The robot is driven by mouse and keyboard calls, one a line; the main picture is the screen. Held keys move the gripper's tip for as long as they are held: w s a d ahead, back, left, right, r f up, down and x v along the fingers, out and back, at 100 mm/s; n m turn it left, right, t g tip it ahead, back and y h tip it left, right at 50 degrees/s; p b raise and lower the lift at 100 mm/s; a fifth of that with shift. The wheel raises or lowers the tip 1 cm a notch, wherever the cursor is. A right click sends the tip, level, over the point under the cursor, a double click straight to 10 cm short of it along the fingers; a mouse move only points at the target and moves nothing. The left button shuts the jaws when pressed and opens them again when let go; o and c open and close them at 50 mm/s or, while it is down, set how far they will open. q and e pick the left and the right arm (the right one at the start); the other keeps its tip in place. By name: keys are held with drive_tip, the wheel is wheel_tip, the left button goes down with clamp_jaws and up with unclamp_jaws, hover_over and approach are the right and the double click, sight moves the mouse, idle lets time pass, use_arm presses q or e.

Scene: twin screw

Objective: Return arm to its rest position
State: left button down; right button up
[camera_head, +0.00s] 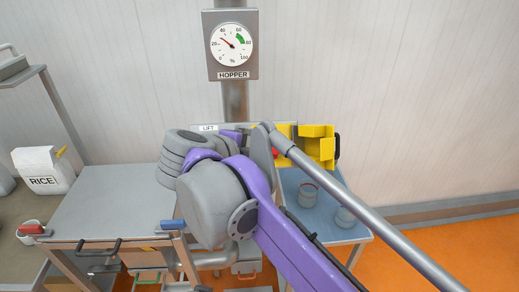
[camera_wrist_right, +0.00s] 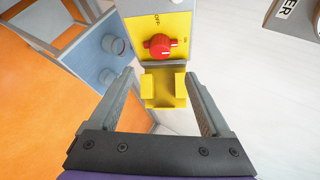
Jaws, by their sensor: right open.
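My right arm (camera_head: 262,215), purple and grey, reaches in from the lower right across the middle of the head view. Its gripper is mostly hidden there behind the arm's own links. In the right wrist view my right gripper (camera_wrist_right: 161,77) is open, with nothing between its fingers. Beyond the fingertips is a yellow bracket (camera_wrist_right: 163,88) below a yellow switch panel with a red knob (camera_wrist_right: 159,46). I cannot tell whether the fingers touch the bracket. My left gripper is not in view.
A HOPPER gauge (camera_head: 231,44) hangs on a post. A long grey bar (camera_head: 365,205) slopes down to the right. A blue table (camera_head: 325,232) holds grey cups (camera_head: 308,196). A grey tabletop (camera_head: 112,205) and a RICE bag (camera_head: 43,170) are left. Orange floor shows right.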

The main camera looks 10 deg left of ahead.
drive_tip(key=w+d+r+n+t+y, duration=0.35)
drive_tip(key=d+n+t+y, duration=0.35)
drive_tip(key=n, duration=0.3)
drive_tip(key=s+d+f+n+g+h, duration=0.1)
drive_tip(key=s+d+f+n+g, duration=0.2)
drive_tip(key=s+d+f, duration=0.4)
drive_tip(key=s+d+f+n+g+h, duration=0.1)
drive_tip(key=s+d+f+n+g, duration=0.2)
drive_tip(key=f, duration=1.2)
drive_tip(key=s+d+f+n+g+h, duration=0.1)
drive_tip(key=s+d+f+n+g, duration=0.3)
drive_tip(key=s+d+f+g, duration=0.3)
drive_tip(key=s+d+f, duration=0.5)
drive_tip(key=s, duration=0.2)
drive_tip(key=shift+s+d+h, duration=0.4)
drive_tip(key=shift+c, duration=0.3)
